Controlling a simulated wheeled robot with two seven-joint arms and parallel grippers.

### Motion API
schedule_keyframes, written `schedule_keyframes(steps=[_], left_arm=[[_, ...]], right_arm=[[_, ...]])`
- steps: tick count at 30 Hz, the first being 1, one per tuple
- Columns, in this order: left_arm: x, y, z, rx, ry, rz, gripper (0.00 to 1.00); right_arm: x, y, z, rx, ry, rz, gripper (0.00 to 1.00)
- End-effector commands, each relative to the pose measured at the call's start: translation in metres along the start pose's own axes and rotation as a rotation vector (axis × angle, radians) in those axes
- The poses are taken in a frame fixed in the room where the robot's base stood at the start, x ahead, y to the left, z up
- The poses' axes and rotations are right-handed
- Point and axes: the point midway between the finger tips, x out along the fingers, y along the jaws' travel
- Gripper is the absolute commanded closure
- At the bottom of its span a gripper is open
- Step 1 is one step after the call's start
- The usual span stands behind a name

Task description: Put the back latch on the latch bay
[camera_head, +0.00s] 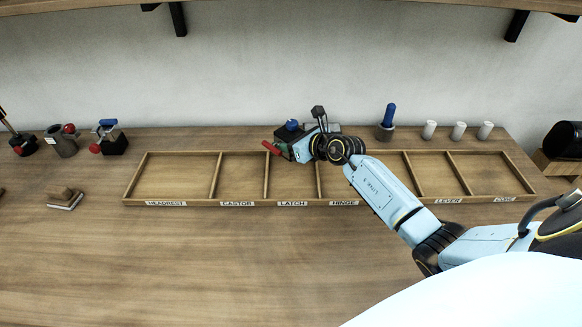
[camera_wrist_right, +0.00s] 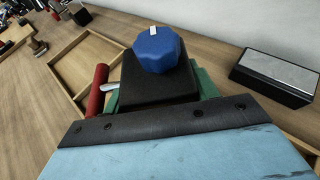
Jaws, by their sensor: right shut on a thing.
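My right gripper (camera_head: 301,147) is shut on the back latch, a black block (camera_wrist_right: 150,84) with a blue knob (camera_wrist_right: 158,50), a red handle (camera_wrist_right: 97,90) and green parts beside it. In the head view the latch's blue knob (camera_head: 292,125) and red handle (camera_head: 271,148) show at the gripper's far left end. The gripper holds it over the back part of the latch bay (camera_head: 290,188), labelled LATCH on the tray's front. The gripper hides part of the latch, and I cannot tell whether it touches the tray. My left gripper is in neither view.
The wooden tray (camera_head: 170,203) has several bays; those labelled HEADREST and CASTOR look empty. A blue-handled piece (camera_head: 387,120) and white cylinders (camera_head: 458,131) stand behind the tray. A grey-topped black box (camera_wrist_right: 278,77) is right of the latch.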

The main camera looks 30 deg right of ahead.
Motion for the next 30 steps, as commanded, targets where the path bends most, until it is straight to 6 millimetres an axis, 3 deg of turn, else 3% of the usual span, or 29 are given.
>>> schedule_keyframes(steps=[3,15,29,30], left_arm=[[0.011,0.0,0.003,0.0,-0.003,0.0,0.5],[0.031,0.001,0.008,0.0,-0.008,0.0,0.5],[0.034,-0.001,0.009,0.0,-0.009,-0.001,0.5],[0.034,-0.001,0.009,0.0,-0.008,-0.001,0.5]], right_arm=[[0.009,0.0,-0.022,0.002,-0.002,0.0,0.85],[0.027,0.0,-0.064,0.0,-0.004,0.001,0.85],[0.03,0.0,-0.07,-0.001,-0.004,0.001,0.85],[0.029,0.0,-0.072,-0.001,0.0,0.002,0.38]])
